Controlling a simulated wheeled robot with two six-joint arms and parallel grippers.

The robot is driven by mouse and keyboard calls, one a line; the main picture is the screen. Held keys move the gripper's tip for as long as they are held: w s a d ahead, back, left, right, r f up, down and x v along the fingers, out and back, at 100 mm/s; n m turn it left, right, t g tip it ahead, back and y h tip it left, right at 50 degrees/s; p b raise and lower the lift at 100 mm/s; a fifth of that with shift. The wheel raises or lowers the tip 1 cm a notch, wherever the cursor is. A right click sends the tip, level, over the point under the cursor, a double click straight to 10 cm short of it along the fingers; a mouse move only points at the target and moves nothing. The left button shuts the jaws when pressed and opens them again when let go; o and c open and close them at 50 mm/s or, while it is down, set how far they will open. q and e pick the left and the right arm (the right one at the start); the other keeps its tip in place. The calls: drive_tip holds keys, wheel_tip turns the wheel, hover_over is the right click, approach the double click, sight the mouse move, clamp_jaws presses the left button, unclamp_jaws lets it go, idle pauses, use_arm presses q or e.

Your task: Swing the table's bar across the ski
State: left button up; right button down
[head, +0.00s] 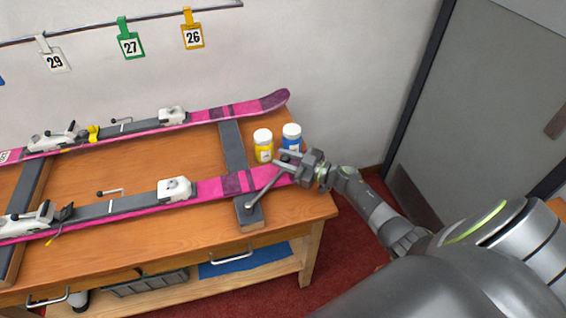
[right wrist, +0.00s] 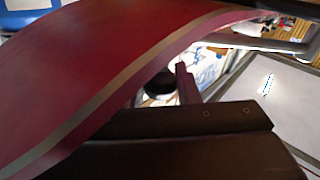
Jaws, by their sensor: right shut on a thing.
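The bar (head: 264,188) is a thin grey rod. Its lower end sits at a pivot on the front end of a dark grey support (head: 249,215), and it slants up and right over the tip part of the near pink ski (head: 210,189). My right gripper (head: 287,160) is shut at the bar's upper end, by a black knob, just above the ski tip. In the right wrist view the ski (right wrist: 80,70) fills the upper left, and the dark round knob (right wrist: 160,84) shows beside a finger. The exact grip is partly hidden. My left gripper is out of view.
A second pink ski (head: 215,113) lies further back on the wooden table (head: 150,222). A yellow jar (head: 263,146) and a blue jar (head: 291,137) stand close behind my right gripper. Number tags hang on a rail above. A grey door (head: 490,110) is at right.

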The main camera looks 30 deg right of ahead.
drive_tip(key=shift+w, duration=0.1)
idle(0.3)
drive_tip(key=c, duration=1.1)
unclamp_jaws()
drive_tip(key=shift+b+v, duration=2)
drive_tip(key=shift+v, duration=6.75)
